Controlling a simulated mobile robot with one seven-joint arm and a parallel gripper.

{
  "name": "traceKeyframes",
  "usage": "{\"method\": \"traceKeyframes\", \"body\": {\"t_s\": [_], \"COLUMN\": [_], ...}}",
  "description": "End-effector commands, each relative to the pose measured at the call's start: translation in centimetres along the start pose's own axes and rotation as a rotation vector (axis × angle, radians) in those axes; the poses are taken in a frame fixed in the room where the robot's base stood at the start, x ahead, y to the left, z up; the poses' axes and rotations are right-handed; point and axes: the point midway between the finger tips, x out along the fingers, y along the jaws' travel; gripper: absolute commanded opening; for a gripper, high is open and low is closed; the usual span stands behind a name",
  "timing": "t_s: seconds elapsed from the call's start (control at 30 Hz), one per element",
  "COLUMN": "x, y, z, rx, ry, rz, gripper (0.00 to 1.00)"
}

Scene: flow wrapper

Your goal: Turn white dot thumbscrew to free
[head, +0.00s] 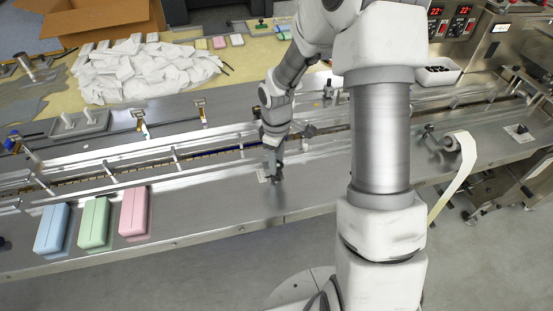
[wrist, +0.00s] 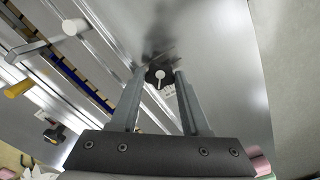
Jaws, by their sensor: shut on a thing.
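The thumbscrew (wrist: 152,77) is a dark knob with a white round mark on it, seen between the fingertips in the wrist view. A pale scale plate lies partly hidden beside it on the steel deck. My gripper (wrist: 159,73) has its two grey fingers on either side of the knob and is shut on it. In the head view my gripper (head: 276,175) points down at the steel deck in front of the conveyor channel. The knob is mostly hidden by the fingers there, and its exact turn angle is hard to read.
The guide rails (head: 165,160) run along the conveyor just behind my gripper. Blue (head: 52,229), green (head: 94,223) and pink (head: 133,211) packs sit at the front left. A white film roll (head: 461,148) stands at the right. The deck around the knob is clear.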

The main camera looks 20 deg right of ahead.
Motion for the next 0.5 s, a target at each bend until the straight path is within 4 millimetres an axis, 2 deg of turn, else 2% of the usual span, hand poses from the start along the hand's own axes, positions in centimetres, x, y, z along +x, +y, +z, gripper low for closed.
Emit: {"method": "traceKeyframes", "body": {"t_s": [0.33, 0.37, 0.5], "x": [-0.07, -0.07, -0.05], "y": [0.07, 0.07, 0.05], "z": [-0.06, -0.05, -0.04], "rx": [-0.001, -0.001, -0.001], "ry": [0.002, 0.002, 0.001], "rz": [0.002, 0.002, 0.002], "gripper": [0.0, 0.5, 0.75]}}
